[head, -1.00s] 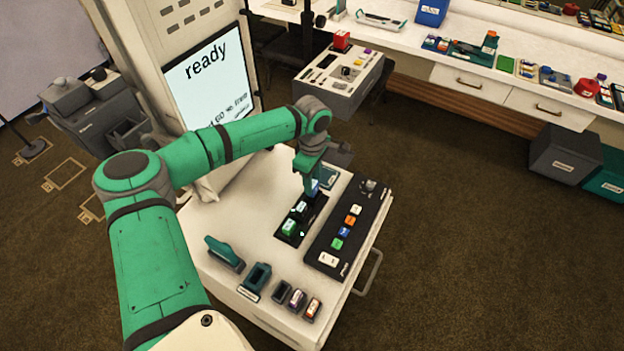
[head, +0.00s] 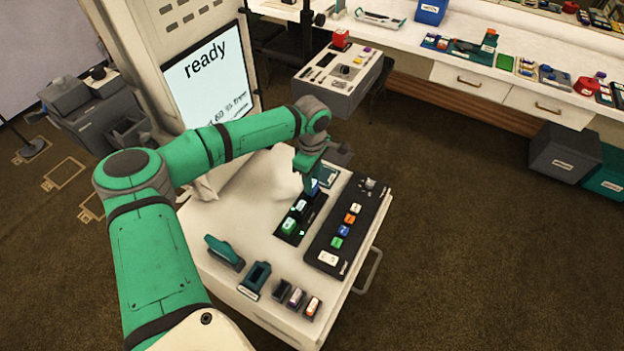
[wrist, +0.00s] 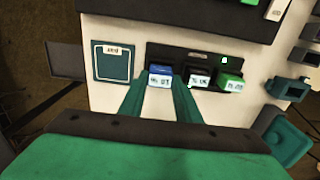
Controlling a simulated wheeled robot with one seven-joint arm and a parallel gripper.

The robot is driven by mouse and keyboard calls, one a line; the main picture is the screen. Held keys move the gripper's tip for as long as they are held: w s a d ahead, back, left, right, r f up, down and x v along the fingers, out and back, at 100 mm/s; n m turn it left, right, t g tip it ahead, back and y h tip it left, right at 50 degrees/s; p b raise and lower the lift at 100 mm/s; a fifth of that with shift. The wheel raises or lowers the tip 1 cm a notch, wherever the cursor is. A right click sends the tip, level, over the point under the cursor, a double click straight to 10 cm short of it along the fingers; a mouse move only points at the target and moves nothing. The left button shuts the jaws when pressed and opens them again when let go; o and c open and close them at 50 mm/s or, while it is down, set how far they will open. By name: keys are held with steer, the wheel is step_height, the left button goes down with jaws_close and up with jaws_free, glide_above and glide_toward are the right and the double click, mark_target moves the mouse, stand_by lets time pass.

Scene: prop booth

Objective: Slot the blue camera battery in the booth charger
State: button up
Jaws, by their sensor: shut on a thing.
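The blue battery (wrist: 160,75) is between my gripper's fingertips (wrist: 160,84) in the wrist view, its white label facing the camera. My gripper (head: 310,188) is shut on it at the far end of the black charger (head: 307,222). The blue battery (head: 313,187) is partly hidden by the fingers in the head view. It is at the charger's left end (wrist: 152,50) in the wrist view, in line with a black battery (wrist: 198,77) and a green battery (wrist: 231,83). How deep it sits in its bay I cannot tell.
A black button panel (head: 325,232) lies right beside the charger. Holders and small batteries (head: 296,298) line the cart's near edge. A screen reading "ready" (head: 207,75) stands at the left.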

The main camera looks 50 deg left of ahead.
steer(key=shift+f, duration=0.2)
steer(key=shift+f, duration=0.35)
steer(key=shift+f, duration=0.3)
stand_by(0.3)
steer(key=shift+f, duration=0.3)
steer(key=o, duration=1.2)
steer(key=shift+c, duration=0.2)
steer(key=shift+r, duration=0.15)
